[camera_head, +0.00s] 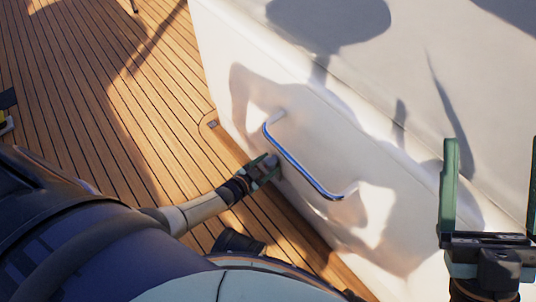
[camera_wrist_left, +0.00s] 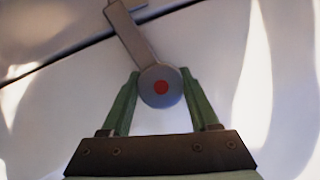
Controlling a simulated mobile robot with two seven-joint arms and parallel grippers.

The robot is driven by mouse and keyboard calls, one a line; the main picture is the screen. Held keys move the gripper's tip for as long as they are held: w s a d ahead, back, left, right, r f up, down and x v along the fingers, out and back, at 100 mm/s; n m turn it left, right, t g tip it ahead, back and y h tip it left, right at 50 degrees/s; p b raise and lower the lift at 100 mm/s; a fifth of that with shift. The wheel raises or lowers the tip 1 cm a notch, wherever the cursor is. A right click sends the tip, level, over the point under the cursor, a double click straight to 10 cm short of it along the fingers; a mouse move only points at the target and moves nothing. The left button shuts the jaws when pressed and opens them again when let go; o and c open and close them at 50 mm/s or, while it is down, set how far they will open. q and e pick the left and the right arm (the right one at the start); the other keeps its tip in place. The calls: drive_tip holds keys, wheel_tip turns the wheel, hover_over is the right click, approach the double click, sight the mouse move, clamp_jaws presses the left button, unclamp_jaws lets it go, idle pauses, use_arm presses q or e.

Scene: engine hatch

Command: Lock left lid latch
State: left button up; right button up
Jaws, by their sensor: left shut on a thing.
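The left lid latch (camera_wrist_left: 131,38) is a grey lever with a round end and a red dot, seen in the left wrist view. It slants from the round end up and slightly left, across a dark seam in the white panel. My left gripper (camera_wrist_left: 160,80) is shut on the round end, one green finger on each side. In the head view my left gripper (camera_head: 270,166) is against the white wall, below the metal rail, and hides the latch. My right gripper (camera_head: 491,150) is open and empty at the right.
A shiny metal handrail (camera_head: 300,168) stands out from the white wall (camera_head: 235,85) just above and right of my left gripper. Wooden deck planks (camera_head: 95,100) run along the wall at the left and look clear.

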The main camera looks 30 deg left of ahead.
use_arm(q)
drive_tip(key=shift+a+m+t+y, duration=0.1)
drive_tip(key=shift+m+t+y, duration=0.35)
drive_tip(key=shift+m, duration=0.35)
drive_tip(key=o, duration=1.3)
drive_tip(key=shift+o, duration=0.2)
